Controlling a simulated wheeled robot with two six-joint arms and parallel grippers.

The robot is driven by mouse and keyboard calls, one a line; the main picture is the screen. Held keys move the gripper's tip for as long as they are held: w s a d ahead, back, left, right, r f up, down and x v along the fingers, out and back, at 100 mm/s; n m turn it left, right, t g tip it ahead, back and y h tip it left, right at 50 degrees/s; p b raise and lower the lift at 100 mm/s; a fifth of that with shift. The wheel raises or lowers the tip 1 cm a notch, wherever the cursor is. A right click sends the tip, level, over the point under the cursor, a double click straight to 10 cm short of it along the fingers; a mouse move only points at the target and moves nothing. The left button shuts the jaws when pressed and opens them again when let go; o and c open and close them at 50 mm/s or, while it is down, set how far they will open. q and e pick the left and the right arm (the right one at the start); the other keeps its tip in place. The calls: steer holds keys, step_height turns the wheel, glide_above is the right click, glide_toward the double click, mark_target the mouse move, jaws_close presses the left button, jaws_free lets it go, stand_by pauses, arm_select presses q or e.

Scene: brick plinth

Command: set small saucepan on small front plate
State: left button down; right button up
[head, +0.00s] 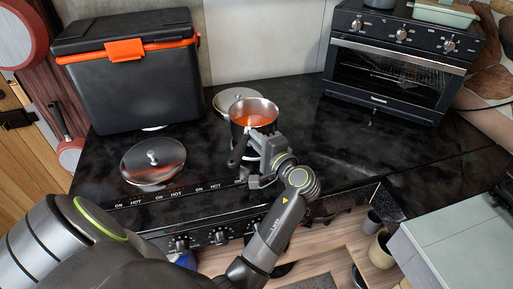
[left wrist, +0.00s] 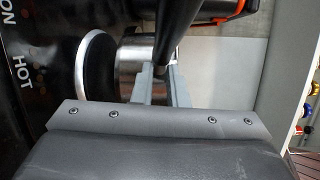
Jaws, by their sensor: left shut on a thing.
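The small saucepan (head: 253,112) is a shiny metal pan with orange-red contents, upright at the cooktop's right part in the head view. My left gripper (head: 262,150) is shut on its dark handle (head: 238,150). In the left wrist view the handle (left wrist: 177,28) runs between the fingers, and the pan's metal side (left wrist: 135,62) shows beyond. A round dark plate with a pale rim (left wrist: 97,66) lies close below the pan's base there. I cannot tell whether pan and plate touch. The gripper and pan hide most of this plate in the head view.
A pale-rimmed disc (head: 226,97) lies behind the pan. A black cooler with orange latch (head: 130,75) stands back left, and an oven (head: 395,65) back right. The dark counter (head: 350,150) right of the pan is clear.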

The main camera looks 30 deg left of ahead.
arm_select(q)
steer(key=shift+f, duration=1.65)
steer(key=c, duration=1.4)
jaws_free()
steer(key=shift+c, duration=0.2)
